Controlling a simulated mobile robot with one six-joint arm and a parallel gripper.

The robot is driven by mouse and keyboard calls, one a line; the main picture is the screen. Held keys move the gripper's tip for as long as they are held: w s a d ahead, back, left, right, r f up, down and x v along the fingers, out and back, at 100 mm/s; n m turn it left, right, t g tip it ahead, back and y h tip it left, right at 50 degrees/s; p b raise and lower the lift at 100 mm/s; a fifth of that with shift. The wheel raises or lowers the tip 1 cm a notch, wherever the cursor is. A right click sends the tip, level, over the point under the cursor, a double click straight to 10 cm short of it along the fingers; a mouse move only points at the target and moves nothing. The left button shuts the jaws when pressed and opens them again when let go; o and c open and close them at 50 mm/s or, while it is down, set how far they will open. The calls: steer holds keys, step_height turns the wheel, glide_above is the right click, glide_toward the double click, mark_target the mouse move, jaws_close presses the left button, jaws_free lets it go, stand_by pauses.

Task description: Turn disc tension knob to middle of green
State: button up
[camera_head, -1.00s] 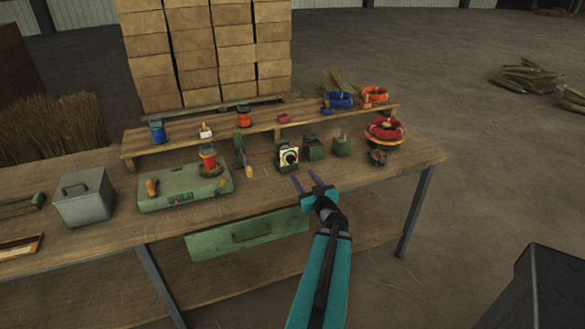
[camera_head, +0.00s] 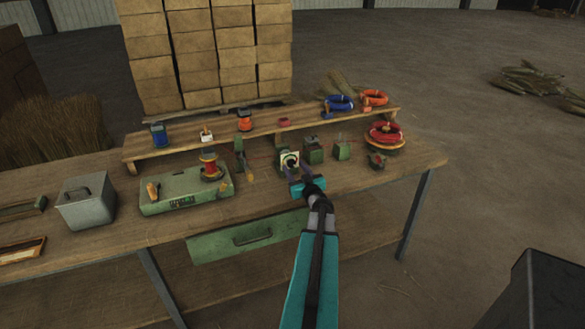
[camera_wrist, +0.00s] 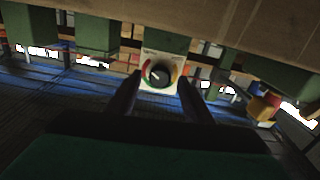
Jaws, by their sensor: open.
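The disc tension knob is a dark round knob (camera_wrist: 159,74) on a pale dial plate (camera_wrist: 148,88) with coloured zones. It shows between my fingers in the wrist view, with a light pointer mark; red shows on the dial's left side and green along its lower edge. In the head view the dial (camera_head: 289,161) is on the front of a small green block on the bench. My gripper (camera_head: 299,171) is open and empty, just in front of the dial. In the wrist view its two fingers (camera_wrist: 160,88) flank the dial, and no contact with the knob shows.
Green blocks (camera_head: 313,150) stand close to the right of the dial. A raised wooden shelf (camera_head: 265,130) runs behind. The bench front (camera_head: 350,186) is clear.

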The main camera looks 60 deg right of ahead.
steer(key=shift+x, duration=0.8)
